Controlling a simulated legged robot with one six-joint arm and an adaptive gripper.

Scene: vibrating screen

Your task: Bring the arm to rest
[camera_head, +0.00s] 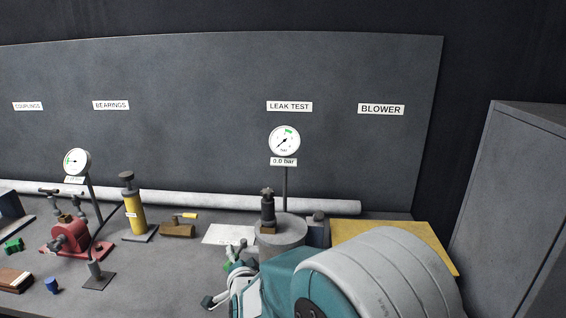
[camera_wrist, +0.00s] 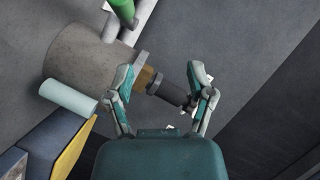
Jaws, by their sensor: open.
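My arm (camera_head: 380,280), a thick grey and teal limb, fills the lower right of the head view. My gripper (camera_head: 222,275) shows in part to its left, in front of the bench equipment. In the wrist view my gripper (camera_wrist: 166,82) has its two teal and grey fingers spread apart with nothing held. A dark fitting with a brass base (camera_wrist: 172,93) shows between the fingers in that picture, apparently beyond them. The same fitting stands upright on a grey cylinder (camera_head: 283,236) in the head view.
The leak test gauge (camera_head: 284,141) reads 0.0 bar behind the cylinder. A yellow board (camera_head: 345,229) lies behind my arm, and a grey cabinet (camera_head: 515,190) stands at right. A yellow pump (camera_head: 135,212), red vise-like device (camera_head: 72,238) and small parts occupy the bench's left.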

